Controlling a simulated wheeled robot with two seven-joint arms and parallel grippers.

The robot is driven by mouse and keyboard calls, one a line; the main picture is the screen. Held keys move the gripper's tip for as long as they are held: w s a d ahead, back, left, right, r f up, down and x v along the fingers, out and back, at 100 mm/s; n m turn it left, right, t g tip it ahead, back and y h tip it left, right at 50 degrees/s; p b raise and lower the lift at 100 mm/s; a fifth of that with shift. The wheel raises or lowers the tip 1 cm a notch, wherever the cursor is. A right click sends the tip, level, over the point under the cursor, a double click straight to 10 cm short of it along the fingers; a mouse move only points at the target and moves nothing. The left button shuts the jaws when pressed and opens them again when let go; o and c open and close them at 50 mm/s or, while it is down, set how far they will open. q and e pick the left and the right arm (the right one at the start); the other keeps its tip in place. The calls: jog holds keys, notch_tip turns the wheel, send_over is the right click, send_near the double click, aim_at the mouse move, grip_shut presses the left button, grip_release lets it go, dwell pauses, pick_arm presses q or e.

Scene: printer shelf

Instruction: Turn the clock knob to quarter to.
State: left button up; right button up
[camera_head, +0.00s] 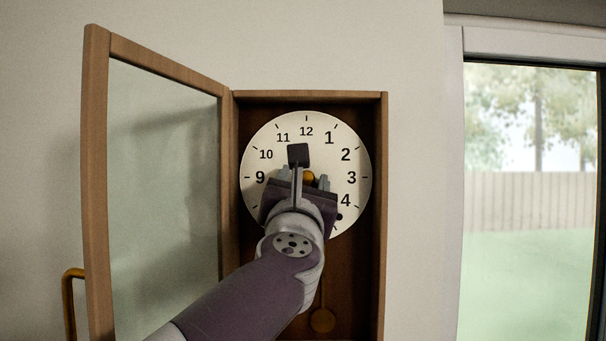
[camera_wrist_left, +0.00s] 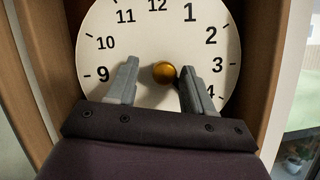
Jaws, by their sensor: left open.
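The white clock face (camera_head: 264,140) hangs inside a wooden case and also fills the top of the left wrist view (camera_wrist_left: 108,58). My left gripper (camera_head: 304,180) is in front of the face, with open fingers on either side of the knob in the left wrist view (camera_wrist_left: 160,68). I cannot tell whether they touch it. A small dark round tip (camera_head: 339,217) shows below the 4. The clock hands are mostly hidden by my gripper. My right gripper is not in view.
The glass door (camera_head: 96,190) of the case stands open to the left, beside my left arm. The case's right wall (camera_head: 382,200) is close to the face. A window (camera_head: 532,200) is at the right.

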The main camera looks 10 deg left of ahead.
pick_arm(q)
jog(key=shift+w+d, duration=0.1)
jog(key=shift+d, duration=0.15)
jog(key=shift+c, duration=0.3)
jog(key=shift+s+d, duration=0.1)
jog(key=shift+s, duration=0.1)
jog(key=c, duration=0.6)
grip_shut()
jog(key=shift+m, duration=0.3)
